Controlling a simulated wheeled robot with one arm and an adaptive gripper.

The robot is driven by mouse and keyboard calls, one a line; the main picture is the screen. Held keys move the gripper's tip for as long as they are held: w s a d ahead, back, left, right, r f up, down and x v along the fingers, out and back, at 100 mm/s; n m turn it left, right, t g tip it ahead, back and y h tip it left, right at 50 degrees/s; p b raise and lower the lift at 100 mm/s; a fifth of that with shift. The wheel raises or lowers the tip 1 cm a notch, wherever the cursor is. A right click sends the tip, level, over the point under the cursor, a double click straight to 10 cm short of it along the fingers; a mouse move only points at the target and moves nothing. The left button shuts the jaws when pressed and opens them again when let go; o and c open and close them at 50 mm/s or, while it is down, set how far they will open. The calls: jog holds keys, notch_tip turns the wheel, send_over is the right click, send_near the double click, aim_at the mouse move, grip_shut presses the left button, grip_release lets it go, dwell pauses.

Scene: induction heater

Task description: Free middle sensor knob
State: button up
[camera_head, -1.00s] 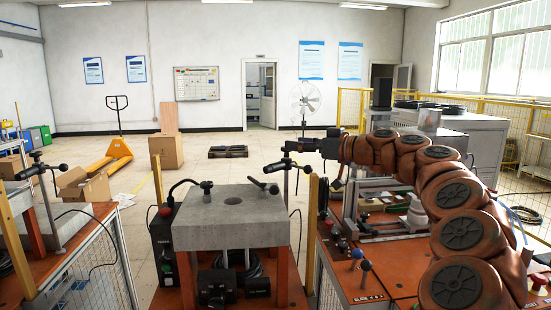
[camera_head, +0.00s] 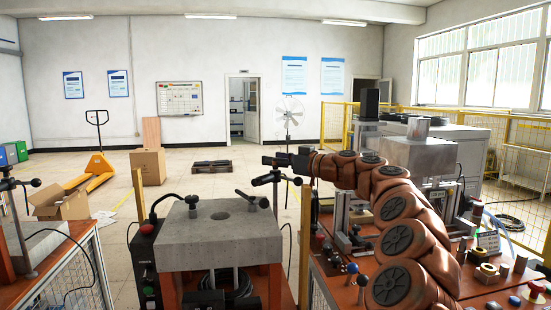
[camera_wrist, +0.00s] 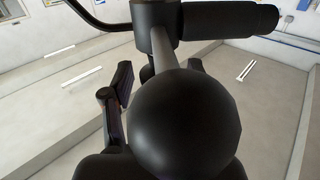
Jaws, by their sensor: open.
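A black sensor stand head with a horizontal cylinder (camera_head: 266,178) sits on a thin post behind the right edge of the middle grey block. In the wrist view, a big round black knob (camera_wrist: 182,120) fills the centre, very close to the camera. A rod runs from it to an upright black piece with a horizontal black cylinder (camera_wrist: 230,20). My gripper (camera_head: 272,160) is open, reaching left at the stand head. In the wrist view its fingers (camera_wrist: 157,75) lie on both sides of the knob and rod, partly hidden behind the knob. I cannot tell whether they touch.
The grey block (camera_head: 220,240) has a hole, a black bent probe and a short black lever on top. A yellow post (camera_head: 305,245) stands right of it. Another sensor stand (camera_head: 12,183) is at the far left. A red-brown bench with knobs and a metal fixture (camera_head: 420,155) is at right.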

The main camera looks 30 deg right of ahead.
jog(key=shift+w+a, duration=0.1)
jog(key=shift+w, duration=0.1)
jog(key=c, duration=1.1)
